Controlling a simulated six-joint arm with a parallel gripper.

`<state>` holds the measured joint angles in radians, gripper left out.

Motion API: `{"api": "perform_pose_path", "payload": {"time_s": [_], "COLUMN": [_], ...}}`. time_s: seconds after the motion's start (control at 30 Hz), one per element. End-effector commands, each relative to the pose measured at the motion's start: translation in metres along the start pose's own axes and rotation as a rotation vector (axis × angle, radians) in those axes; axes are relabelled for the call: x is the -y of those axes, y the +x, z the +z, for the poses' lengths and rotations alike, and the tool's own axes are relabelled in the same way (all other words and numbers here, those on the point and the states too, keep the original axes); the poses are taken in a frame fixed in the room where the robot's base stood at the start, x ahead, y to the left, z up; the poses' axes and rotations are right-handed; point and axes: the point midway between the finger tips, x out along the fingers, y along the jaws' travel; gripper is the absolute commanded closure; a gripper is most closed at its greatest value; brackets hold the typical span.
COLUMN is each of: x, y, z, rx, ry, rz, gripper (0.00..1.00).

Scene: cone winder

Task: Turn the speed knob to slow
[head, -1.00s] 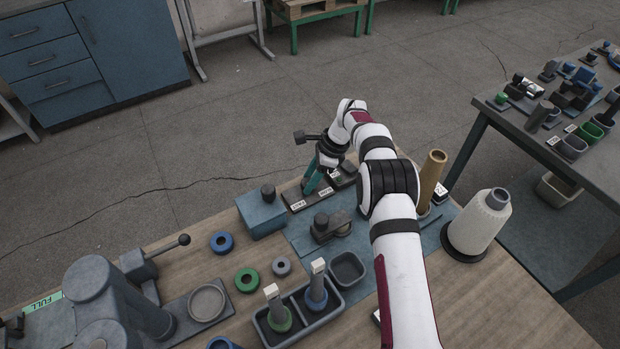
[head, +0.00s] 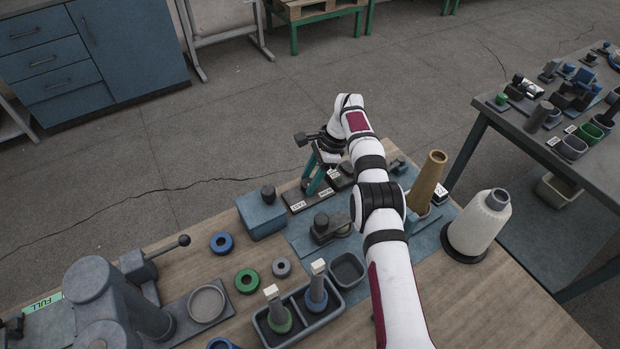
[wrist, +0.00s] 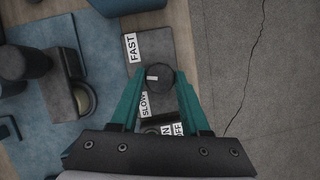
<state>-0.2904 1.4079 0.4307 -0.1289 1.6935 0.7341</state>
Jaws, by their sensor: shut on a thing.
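The speed knob (wrist: 158,80) is a dark round knob with a white mark toward its left side in the wrist view. It stands on a dark plate (wrist: 155,45). A FAST label (wrist: 132,47) is above left of the knob in that view, and a SLOW label (wrist: 145,102) is below left. My gripper (wrist: 160,82) has its teal fingers on both sides of the knob, shut on it. In the head view my gripper (head: 314,184) reaches down to the plate at the table's far edge; the knob is hidden there by the fingers.
A blue box (head: 261,215) with a dark knob stands left of the plate. A dark device (head: 327,230) stands nearer, and a tan cone (head: 428,180) to the right. A switch plate with partly hidden labels (wrist: 165,130) is beside the SLOW label.

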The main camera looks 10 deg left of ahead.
Motion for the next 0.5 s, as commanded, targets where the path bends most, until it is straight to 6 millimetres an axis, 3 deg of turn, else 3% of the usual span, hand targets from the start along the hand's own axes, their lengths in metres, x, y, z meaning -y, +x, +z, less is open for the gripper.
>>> {"api": "perform_pose_path", "payload": {"time_s": [0.03, 0.2, 0.5], "x": [-0.0009, -0.0006, -0.0001], "y": [-0.0001, -0.0001, -0.0033], "z": [-0.0004, -0.0002, 0.0012], "rx": [0.001, 0.001, 0.0], "ry": [0.003, 0.002, 0.001], "rz": [0.003, 0.002, 0.0], "gripper": [0.51, 0.24, 0.24]}}
